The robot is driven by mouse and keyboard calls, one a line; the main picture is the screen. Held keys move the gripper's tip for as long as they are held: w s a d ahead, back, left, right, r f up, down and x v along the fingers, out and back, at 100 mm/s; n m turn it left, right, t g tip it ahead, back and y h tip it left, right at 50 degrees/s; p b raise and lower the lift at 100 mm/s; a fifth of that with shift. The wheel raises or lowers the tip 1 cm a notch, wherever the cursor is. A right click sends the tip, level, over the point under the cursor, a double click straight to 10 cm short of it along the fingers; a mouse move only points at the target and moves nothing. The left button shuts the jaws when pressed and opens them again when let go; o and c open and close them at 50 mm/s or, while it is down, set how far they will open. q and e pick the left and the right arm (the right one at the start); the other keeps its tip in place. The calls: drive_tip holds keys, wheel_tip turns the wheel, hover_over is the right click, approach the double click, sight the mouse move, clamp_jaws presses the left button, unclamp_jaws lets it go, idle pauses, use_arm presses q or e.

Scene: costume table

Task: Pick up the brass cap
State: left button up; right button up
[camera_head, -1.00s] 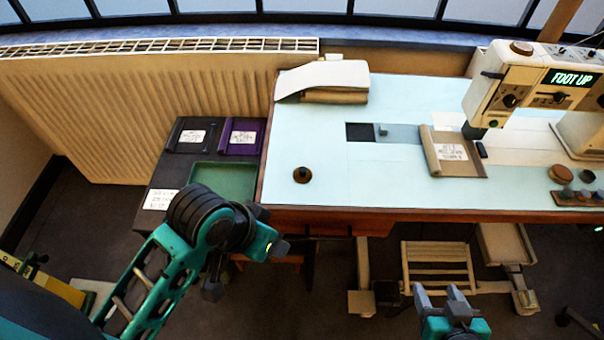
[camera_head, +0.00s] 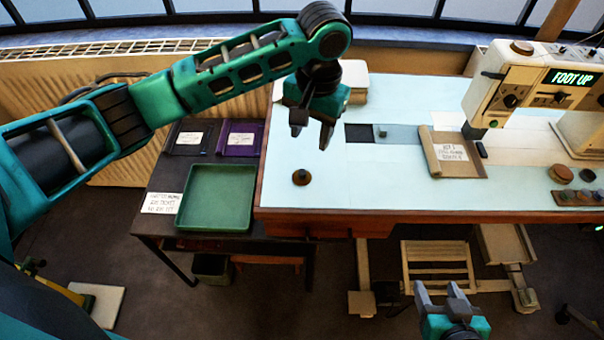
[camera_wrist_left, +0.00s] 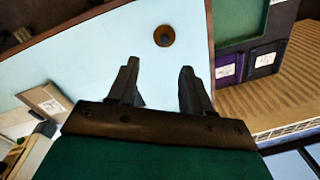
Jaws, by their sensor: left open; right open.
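A small round brass-brown piece with a dark centre (camera_head: 302,177), which looks like the brass cap, sits on the pale blue tabletop near its front left corner. It also shows in the left wrist view (camera_wrist_left: 164,36), beyond the fingertips and roughly between their lines. My left gripper (camera_head: 312,134) is open and empty, pointing down above the table, behind the cap in the head view and apart from it. My right gripper (camera_head: 440,291) is open and empty, low in front of the table.
A green tray (camera_head: 184,208) is on the dark side table, left of the worktable, with labelled black and purple pieces behind it. A sewing machine (camera_head: 497,90) stands at right. A labelled brown folder (camera_head: 474,166) lies mid-table. Bare tabletop surrounds the cap.

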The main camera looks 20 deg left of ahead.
use_arm(q)
drive_tip(key=b, duration=0.1)
hover_over(302, 171)
drive_tip(key=d, duration=0.1)
wheel_tip(302, 171, down, 7)
drive_tip(key=shift+s+f, duration=0.15)
drive_tip(key=shift+f, duration=0.05)
drive_tip(key=f, duration=0.3)
drive_tip(key=f+b, duration=0.1)
drive_tip(key=f, duration=0.1)
drive_tip(key=shift+a, duration=0.4)
clamp_jaws()
